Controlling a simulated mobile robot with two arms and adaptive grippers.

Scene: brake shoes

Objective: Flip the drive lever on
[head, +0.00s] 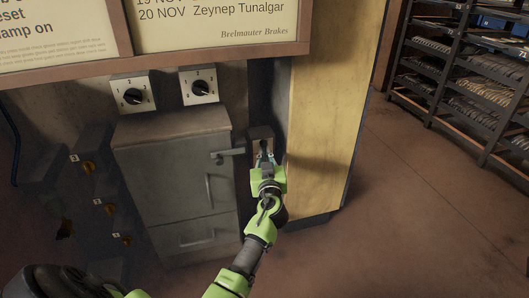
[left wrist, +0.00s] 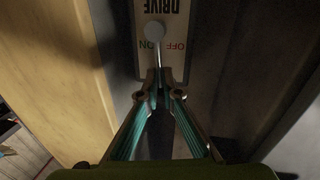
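The drive lever (left wrist: 155,32) has a pale round knob on a thin stem. It stands before a light plate (left wrist: 178,15) marked DRIVE, with ON and OFF upside down in the left wrist view. The knob appears over the ON side, left of the red OFF. My left gripper (left wrist: 159,80) has its fingertips together at the near end of the stem. Whether the stem lies between them or just beyond is unclear. In the head view my left gripper (head: 265,157) is at the lever box (head: 261,133), hiding the lever. My right gripper is not in view.
A grey cabinet (head: 175,170) with a handle stands left of the lever box. Two rotary switches (head: 133,93) (head: 199,86) are above it. A yellow panel (head: 325,130) is close on the right. Shelves (head: 465,80) stand farther right, with open floor before them.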

